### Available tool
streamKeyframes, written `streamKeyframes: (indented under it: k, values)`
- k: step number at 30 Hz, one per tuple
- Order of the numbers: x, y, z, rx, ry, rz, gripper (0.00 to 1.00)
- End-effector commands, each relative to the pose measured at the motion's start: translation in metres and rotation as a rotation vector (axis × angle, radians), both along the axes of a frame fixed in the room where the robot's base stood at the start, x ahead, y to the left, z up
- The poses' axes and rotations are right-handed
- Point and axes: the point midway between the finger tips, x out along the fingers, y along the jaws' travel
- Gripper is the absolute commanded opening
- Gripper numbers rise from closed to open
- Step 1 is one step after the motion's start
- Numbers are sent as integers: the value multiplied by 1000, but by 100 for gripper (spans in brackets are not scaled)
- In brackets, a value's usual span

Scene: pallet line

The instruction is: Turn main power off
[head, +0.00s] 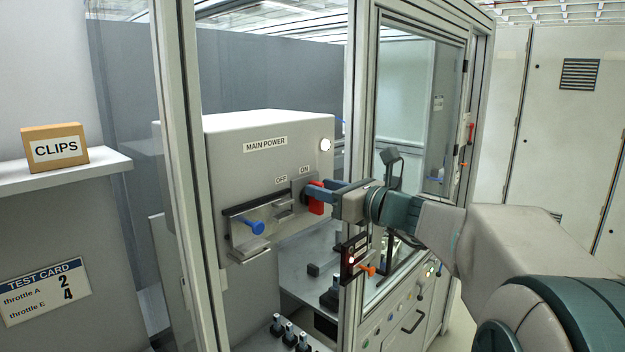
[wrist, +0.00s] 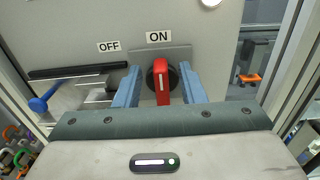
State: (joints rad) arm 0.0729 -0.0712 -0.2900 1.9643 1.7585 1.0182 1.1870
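The main power box (head: 235,150) is a grey housing labelled MAIN POWER, inside the framed cabinet. Its red rotary handle (head: 316,207) stands upright below the ON label; the OFF label is to the left. In the wrist view the red handle (wrist: 162,82) also points up at ON. My gripper (head: 322,190) reaches through the cabinet opening to the handle. In the wrist view my gripper's blue fingers (wrist: 161,80) stand either side of the handle, with gaps visible between it and each finger. The handle's base is partly hidden.
A blue-knobbed latch (head: 256,227) is on a bracket left of the handle. A round white lamp (head: 326,145) is at the box's upper right. Cabinet posts (head: 185,150) flank the opening. A dark unit with an orange knob (head: 366,269) is below my gripper.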

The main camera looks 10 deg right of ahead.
Motion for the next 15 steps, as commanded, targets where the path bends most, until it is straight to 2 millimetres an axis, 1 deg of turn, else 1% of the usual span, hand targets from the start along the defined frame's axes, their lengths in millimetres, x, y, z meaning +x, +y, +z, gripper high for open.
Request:
streamKeyframes:
  k: [1,6,15]
  values:
    - [6,4,2,0,1,1,36]
    - [17,12,0,-1,1,0,36]
    - [19,13,0,-1,-1,-1,36]
